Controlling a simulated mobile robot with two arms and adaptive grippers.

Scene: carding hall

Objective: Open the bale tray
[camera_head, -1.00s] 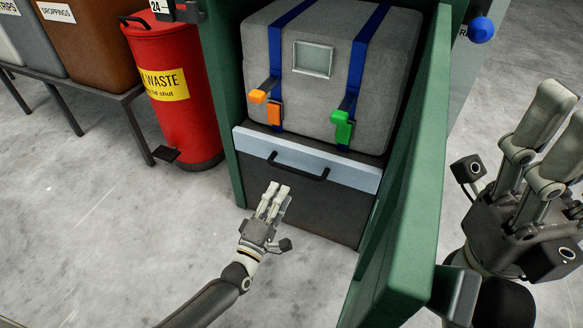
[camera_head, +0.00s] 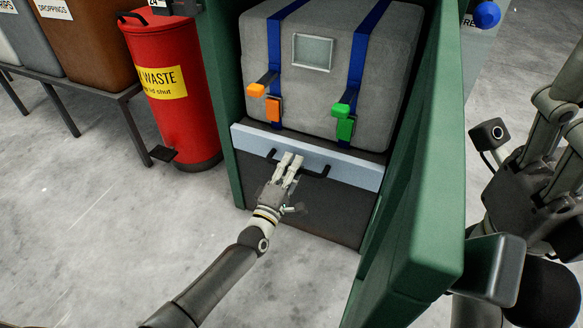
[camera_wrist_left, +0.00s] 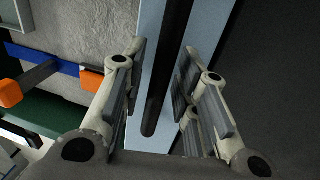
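The bale tray (camera_head: 345,172) is a drawer low in the green cabinet, with a pale blue front strip and a black bar handle (camera_head: 318,174). It looks shut. My left gripper (camera_head: 291,159) is at the handle. In the left wrist view, its fingers (camera_wrist_left: 160,85) are apart, one on each side of the black handle (camera_wrist_left: 168,75), with gaps visible beside the bar. My right gripper (camera_head: 568,118) is at the right edge, away from the tray, with its fingertips partly cut off.
A grey bale (camera_head: 325,85) with blue straps and orange and green buckles sits above the tray. The green cabinet door (camera_head: 415,200) stands open on the right, between the tray and my right gripper. A red waste bin (camera_head: 172,100) stands left. The floor in front is clear.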

